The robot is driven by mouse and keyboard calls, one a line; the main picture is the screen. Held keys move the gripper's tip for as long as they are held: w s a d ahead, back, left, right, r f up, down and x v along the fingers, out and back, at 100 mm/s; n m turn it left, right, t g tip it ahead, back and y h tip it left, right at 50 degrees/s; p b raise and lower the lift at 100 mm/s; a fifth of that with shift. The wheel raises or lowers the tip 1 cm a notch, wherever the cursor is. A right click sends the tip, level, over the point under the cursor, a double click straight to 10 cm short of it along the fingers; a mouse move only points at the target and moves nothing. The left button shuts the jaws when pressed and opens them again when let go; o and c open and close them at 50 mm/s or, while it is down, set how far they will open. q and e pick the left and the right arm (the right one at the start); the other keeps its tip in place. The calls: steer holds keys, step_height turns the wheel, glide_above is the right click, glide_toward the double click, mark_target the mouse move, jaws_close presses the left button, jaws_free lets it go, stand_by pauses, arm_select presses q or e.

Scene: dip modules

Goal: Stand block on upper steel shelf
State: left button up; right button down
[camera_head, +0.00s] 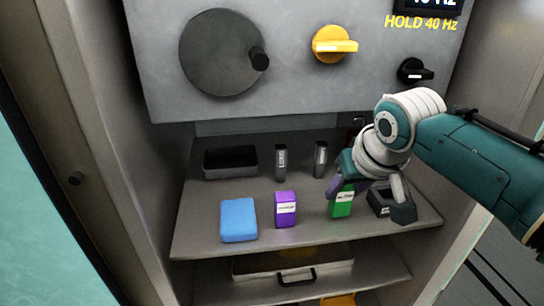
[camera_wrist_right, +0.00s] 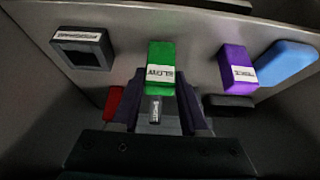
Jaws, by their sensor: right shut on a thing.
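My right gripper (camera_head: 362,200) reaches in from the right and is shut on a green block (camera_head: 341,208) with a white label. In the right wrist view the green block (camera_wrist_right: 160,60) stands out between the two fingers of the gripper (camera_wrist_right: 158,100). In the head view the block is roughly upright over the right half of the upper steel shelf (camera_head: 290,241). I cannot tell whether its base touches the shelf. The finger and wrist hide part of it. My left gripper is not in view.
A purple block (camera_head: 286,210) and a blue block (camera_head: 238,220) stand left of the green one. A black square holder (camera_head: 381,202) is close on its right. Behind are a dark tray (camera_head: 231,163) and two small grey labelled pieces (camera_head: 280,163). A control panel (camera_head: 290,85) overhangs the shelf.

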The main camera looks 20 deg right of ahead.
steer(key=shift+f, duration=0.45)
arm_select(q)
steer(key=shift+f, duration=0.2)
arm_select(e)
steer(key=shift+r, duration=0.1)
steer(key=shift+f, duration=0.2)
steer(key=shift+c, duration=2.1)
jaws_free()
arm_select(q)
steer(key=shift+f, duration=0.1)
